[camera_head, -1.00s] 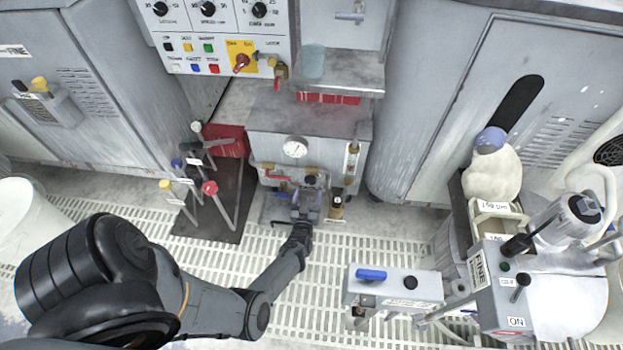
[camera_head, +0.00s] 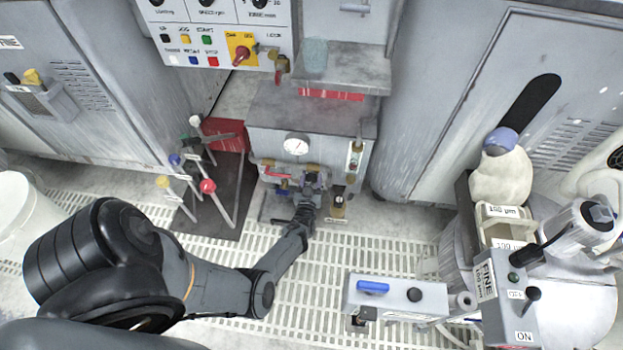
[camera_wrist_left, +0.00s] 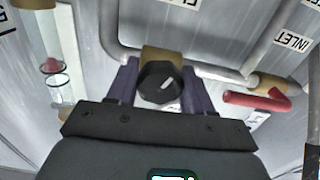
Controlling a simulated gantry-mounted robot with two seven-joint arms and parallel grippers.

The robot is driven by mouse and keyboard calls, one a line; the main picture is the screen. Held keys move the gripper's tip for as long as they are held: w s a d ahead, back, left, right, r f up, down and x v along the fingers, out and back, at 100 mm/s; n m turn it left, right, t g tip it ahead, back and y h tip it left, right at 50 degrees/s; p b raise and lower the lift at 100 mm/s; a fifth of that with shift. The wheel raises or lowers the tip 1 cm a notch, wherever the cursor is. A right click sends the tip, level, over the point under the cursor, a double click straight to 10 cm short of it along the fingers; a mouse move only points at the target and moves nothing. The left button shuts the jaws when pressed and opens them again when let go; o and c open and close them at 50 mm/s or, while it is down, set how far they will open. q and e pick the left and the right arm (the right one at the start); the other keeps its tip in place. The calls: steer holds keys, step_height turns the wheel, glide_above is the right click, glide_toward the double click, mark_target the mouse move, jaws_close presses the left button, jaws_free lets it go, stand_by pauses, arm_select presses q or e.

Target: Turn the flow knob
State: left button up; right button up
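The flow knob (camera_wrist_left: 158,83) is a black round knob with a white pointer mark, on a brass fitting in a pipe line in the left wrist view. In the head view my left gripper (camera_head: 311,184) is at the pipework on the front of the grey cabinet and mostly hides the knob. In the left wrist view the two purple fingers of my left gripper (camera_wrist_left: 160,88) stand on either side of the knob, very close to it. Whether they press on it cannot be told. My right gripper is not in view.
A round gauge (camera_head: 296,146) sits above the knob. A red lever (camera_wrist_left: 257,100) is right of the fingers and a clear tube (camera_wrist_left: 54,75) is left. A rack of colour-topped rods (camera_head: 237,220) stands left on the floor. A grey box with a blue handle (camera_head: 402,297) is front right.

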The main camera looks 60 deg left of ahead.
arm_select(q)
steer(key=c, duration=0.4)
steer(key=shift+n, duration=0.4)
steer(key=n, duration=0.3)
steer(key=shift+n, duration=1.4)
